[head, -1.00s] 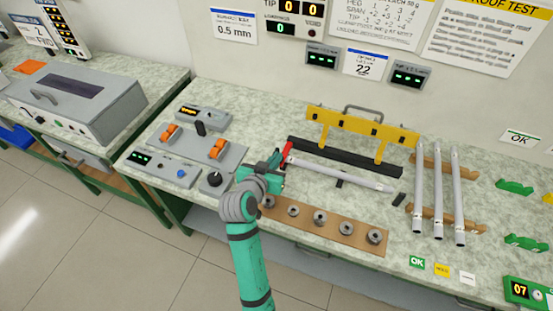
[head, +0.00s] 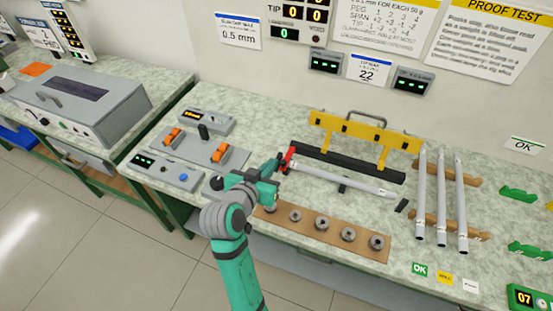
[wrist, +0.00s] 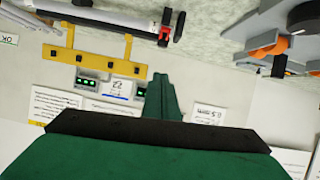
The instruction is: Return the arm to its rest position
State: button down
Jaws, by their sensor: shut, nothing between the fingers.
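My arm is teal with grey joints and reaches up from the bottom of the head view. My gripper (head: 279,164) is shut and empty, above the bench near the red clamp (head: 287,157) at the left end of a light grey rod (head: 345,178). I cannot tell the exact gap between gripper and clamp. In the wrist view my gripper (wrist: 163,97) shows as closed teal fingers against the wall signs, and the picture is upside down. The red-ended rod there (wrist: 110,15) is apart from the fingers.
A yellow frame (head: 365,132) stands behind the rod. A brown strip with several round weights (head: 321,224) lies at the bench front. Several upright-looking rods (head: 440,200) rest on wooden racks to the right. A grey switch panel (head: 190,150) is left of my gripper. Floor is clear at lower left.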

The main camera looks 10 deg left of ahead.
jog(key=shift+f+v, duration=0.2)
jog(key=shift+v, duration=0.85)
jog(key=shift+f+v, duration=0.15)
jog(key=shift+v, duration=0.95)
jog(key=shift+s, duration=0.15)
jog(key=s+f, duration=0.1)
jog(key=f, duration=0.2)
jog(key=s+d+f+n+y, duration=0.1)
jog(key=s+f, duration=0.1)
jog(key=f, duration=0.1)
jog(key=s+f+n+y, duration=0.1)
jog(key=f, duration=0.1)
jog(key=shift+s+d+f, duration=0.25)
jog(key=shift+f, duration=0.15)
jog(key=s+d+f+n+t+y, duration=0.15)
jog(key=s+f, duration=0.25)
jog(key=s, duration=0.5)
jog(key=s+d+f+y, duration=0.1)
jog(key=s+d+f, duration=0.2)
jog(key=s, duration=0.6)
jog(key=s+d+r, duration=0.2)
jog(key=s, duration=0.3)
jog(key=s+d+r+m+t+h, duration=0.1)
jog(key=s+d+r, duration=0.1)
jog(key=s, duration=0.3)
jog(key=shift+s, duration=0.3)
jog(key=shift+m, duration=0.25)
